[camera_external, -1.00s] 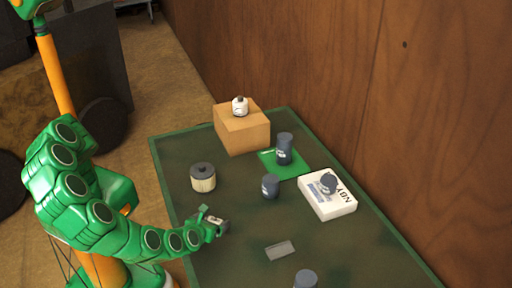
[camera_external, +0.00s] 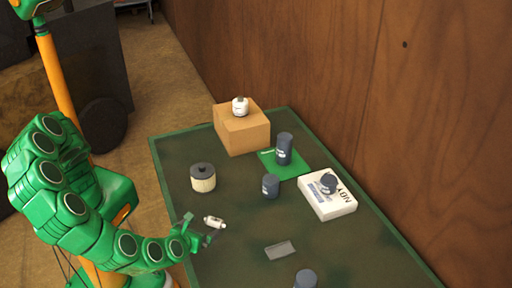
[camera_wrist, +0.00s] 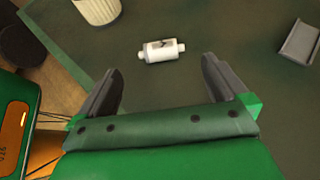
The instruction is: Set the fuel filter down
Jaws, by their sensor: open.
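The fuel filter (camera_external: 214,222) is a small white cylinder with a narrow nozzle at each end. It lies on its side on the green table near the table's left edge. It also shows in the wrist view (camera_wrist: 161,50), beyond the fingertips and between their lines. My gripper (camera_external: 201,232) is open and empty just in front of the filter, apart from it. In the wrist view my gripper's two dark fingers (camera_wrist: 162,72) are spread wide with bare table between them.
A pleated cylindrical filter (camera_external: 203,180) stands behind the fuel filter. A dark canister (camera_external: 271,187), a white box (camera_external: 333,203), a green mat (camera_external: 300,168), a cardboard box (camera_external: 243,134) and a grey metal piece (camera_external: 281,250) are also on the table (camera_external: 235,265). The table around the fuel filter is clear.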

